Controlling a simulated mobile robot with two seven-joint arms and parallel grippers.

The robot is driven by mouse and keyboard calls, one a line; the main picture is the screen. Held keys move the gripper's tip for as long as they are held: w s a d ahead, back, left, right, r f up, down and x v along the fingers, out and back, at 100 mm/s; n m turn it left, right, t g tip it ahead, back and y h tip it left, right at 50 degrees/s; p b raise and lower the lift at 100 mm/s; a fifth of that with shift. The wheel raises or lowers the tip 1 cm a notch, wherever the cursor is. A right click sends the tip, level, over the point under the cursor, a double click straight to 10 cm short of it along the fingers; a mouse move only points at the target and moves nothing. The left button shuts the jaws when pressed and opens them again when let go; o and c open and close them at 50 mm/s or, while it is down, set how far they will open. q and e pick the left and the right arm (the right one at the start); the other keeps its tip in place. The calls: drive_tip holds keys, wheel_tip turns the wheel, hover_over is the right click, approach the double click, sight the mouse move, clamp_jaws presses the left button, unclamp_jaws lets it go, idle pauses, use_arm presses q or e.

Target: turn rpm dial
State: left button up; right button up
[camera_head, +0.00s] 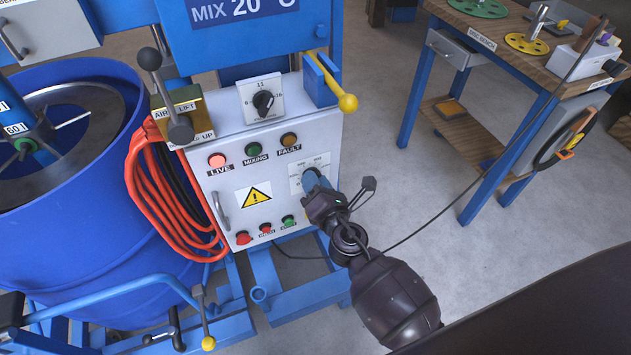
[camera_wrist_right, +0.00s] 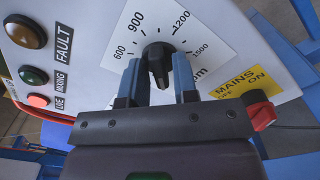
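The rpm dial is a black knob (camera_wrist_right: 158,58) on a white scale plate marked 600, 900, 1200 and 1500 in the right wrist view. In the head view its scale plate (camera_head: 297,171) shows at the right of the grey control panel, and the gripper hides most of the knob. My right gripper (camera_wrist_right: 160,78) is open, with one blue-padded finger on each side of the knob and small visible gaps between. In the head view the right gripper (camera_head: 316,182) reaches the panel from the lower right. My left gripper is not in view.
A red MAINS switch (camera_wrist_right: 262,110) sits beside the dial. Above are indicator lamps (camera_head: 253,149) and another dial (camera_head: 263,102); push buttons (camera_head: 265,229) lie below. A blue drum (camera_head: 90,220) and orange cable (camera_head: 165,200) are left. A workbench (camera_head: 510,60) stands right.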

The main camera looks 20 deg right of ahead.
clamp_jaws()
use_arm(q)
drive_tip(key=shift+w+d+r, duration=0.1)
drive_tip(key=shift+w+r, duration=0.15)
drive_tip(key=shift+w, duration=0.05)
